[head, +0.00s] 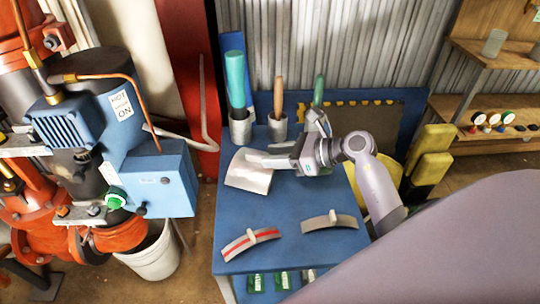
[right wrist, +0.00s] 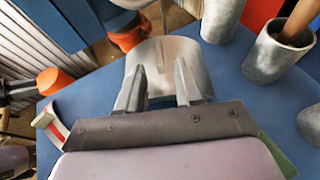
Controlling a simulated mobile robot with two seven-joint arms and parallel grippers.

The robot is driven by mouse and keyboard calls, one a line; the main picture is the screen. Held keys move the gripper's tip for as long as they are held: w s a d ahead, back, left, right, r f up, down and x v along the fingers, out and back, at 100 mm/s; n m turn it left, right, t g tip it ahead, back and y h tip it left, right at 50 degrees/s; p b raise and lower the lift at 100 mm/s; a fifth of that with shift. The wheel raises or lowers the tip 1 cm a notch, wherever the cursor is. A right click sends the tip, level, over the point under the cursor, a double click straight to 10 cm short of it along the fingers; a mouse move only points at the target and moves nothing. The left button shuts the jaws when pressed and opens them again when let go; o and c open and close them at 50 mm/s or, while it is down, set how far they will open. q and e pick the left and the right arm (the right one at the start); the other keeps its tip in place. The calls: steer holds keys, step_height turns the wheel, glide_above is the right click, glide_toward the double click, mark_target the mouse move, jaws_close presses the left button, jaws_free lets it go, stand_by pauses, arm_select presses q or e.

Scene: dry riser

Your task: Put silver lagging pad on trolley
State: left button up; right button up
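A curved silver pad (head: 248,173) lies on the blue trolley (head: 290,200) top, near its left edge. My right gripper (head: 256,158) reaches in from the right, with its fingers over the pad's far part. In the right wrist view the fingers (right wrist: 160,88) are apart, with the silver pad (right wrist: 165,52) beyond and between them. Whether they touch it I cannot tell. My left gripper is not in view.
A red-striped curved piece (head: 250,241) and a plain grey one (head: 330,222) lie at the trolley's front. Metal cups (head: 278,128) with handled tools stand behind the pad. Blue and red pipework (head: 115,125) and a white bucket (head: 150,255) stand left.

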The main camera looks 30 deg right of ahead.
steer(key=b+v, duration=0.1)
steer(key=v, duration=0.9)
steer(key=shift+s, duration=0.15)
